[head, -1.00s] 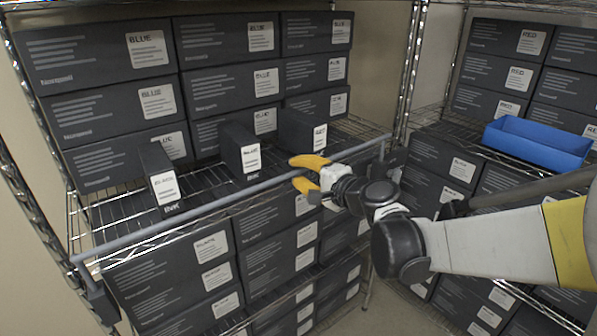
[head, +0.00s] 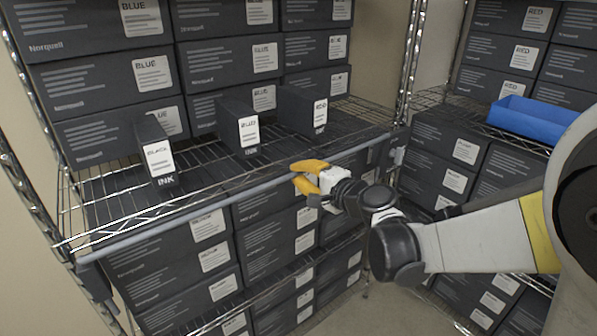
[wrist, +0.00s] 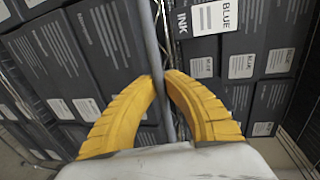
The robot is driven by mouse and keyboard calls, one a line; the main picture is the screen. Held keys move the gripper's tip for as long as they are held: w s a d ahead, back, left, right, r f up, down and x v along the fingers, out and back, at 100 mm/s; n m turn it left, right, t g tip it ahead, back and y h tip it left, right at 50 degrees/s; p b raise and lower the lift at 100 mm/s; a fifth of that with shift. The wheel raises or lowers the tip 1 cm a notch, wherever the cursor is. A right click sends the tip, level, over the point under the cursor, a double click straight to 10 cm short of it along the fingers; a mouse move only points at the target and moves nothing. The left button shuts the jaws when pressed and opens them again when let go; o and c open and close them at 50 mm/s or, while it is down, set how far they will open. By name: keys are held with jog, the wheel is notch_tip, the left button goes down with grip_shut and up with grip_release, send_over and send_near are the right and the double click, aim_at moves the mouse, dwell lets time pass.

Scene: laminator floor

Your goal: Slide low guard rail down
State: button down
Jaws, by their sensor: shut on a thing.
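The low guard rail (head: 190,212) is a grey bar across the front of the wire shelf, with a bracket at each end. In the head view my gripper (head: 303,176) has its yellow fingers at the rail, right of its middle. In the wrist view the rail (wrist: 152,45) runs between the two yellow fingers of my gripper (wrist: 164,88), which are shut on it. The rail sits at about the height of the shelf's front edge. The exact contact is partly hidden by the fingers.
Stacked dark cartons fill the space above and below. A blue bin (head: 530,121) sits on the right rack. Chrome posts (head: 410,70) stand beside the shelf.

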jog(key=c, duration=1.5)
grip_release()
jog(key=shift+f, duration=0.3)
jog(key=shift+o, duration=0.2)
jog(key=shift+s+r, duration=0.1)
jog(key=v, duration=1.2)
jog(key=s+d+f+n+g+h, duration=0.2)
jog(key=s+d+n+h, duration=0.1)
jog(key=s, duration=0.3)
jog(key=s+d+f+n+g+h, duration=0.2)
jog(key=s+d+f+n+h, duration=0.1)
jog(key=s, duration=0.3)
jog(key=s+d+f+n+g+h, duration=0.2)
jog(key=s+f+n, duration=0.1)
jog(key=s+n, duration=0.2)
jog(key=shift+s+d+h, duration=0.4)
jog(key=shift+s, duration=0.75)
